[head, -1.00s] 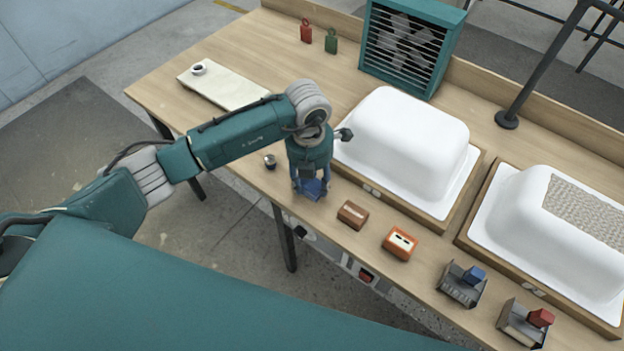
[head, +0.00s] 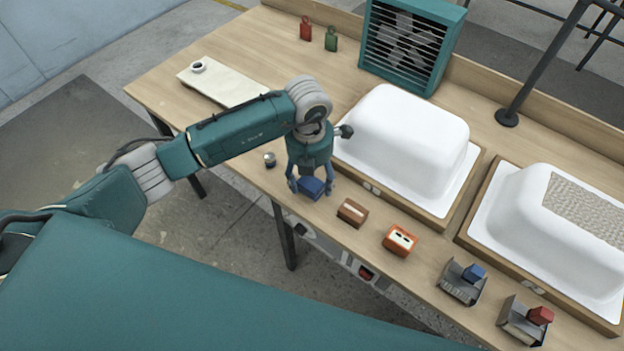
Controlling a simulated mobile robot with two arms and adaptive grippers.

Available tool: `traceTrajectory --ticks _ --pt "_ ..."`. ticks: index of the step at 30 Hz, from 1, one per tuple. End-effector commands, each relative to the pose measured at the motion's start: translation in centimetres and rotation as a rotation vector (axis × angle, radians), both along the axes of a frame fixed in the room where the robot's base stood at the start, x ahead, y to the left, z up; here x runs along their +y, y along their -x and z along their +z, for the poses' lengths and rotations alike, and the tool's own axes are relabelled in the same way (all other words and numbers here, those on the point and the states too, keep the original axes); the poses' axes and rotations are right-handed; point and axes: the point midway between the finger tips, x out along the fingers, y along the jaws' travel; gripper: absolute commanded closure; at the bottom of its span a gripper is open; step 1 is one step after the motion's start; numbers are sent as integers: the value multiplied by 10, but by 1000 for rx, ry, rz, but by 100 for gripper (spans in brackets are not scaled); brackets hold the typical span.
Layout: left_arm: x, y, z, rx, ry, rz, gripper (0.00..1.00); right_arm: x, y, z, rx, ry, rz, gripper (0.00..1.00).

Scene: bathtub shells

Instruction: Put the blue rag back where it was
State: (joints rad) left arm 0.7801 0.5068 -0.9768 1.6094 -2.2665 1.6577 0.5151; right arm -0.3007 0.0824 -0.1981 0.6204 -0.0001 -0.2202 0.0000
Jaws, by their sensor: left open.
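The blue rag (head: 311,188), a small dark-blue block-like piece, sits at the table's front edge, left of a brown block. My left gripper (head: 311,190) points down over it, open, with one finger on each side of the rag. The fingers look spread clear of it, though exact contact is too small to tell. The rag's upper back part is hidden by the gripper. My right gripper is not in view.
A brown block (head: 352,212) and an orange block (head: 399,241) lie to the right. Two grey holders (head: 463,285) (head: 522,322) carry a blue and a red piece. White tub shells (head: 405,135) (head: 555,235) stand behind. A small metal cup (head: 270,160) is left of the gripper.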

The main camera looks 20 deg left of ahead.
Motion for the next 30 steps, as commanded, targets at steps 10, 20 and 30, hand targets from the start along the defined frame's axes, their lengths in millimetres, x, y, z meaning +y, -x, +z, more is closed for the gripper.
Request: traceTrajectory --ticks 10,20,30 --pt "2 1 71 -8 1 -1 37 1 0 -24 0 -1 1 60" --pt "2 5 109 -3 0 0 37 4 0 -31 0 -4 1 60" --pt "2 5 111 -1 -1 0 37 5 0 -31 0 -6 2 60"
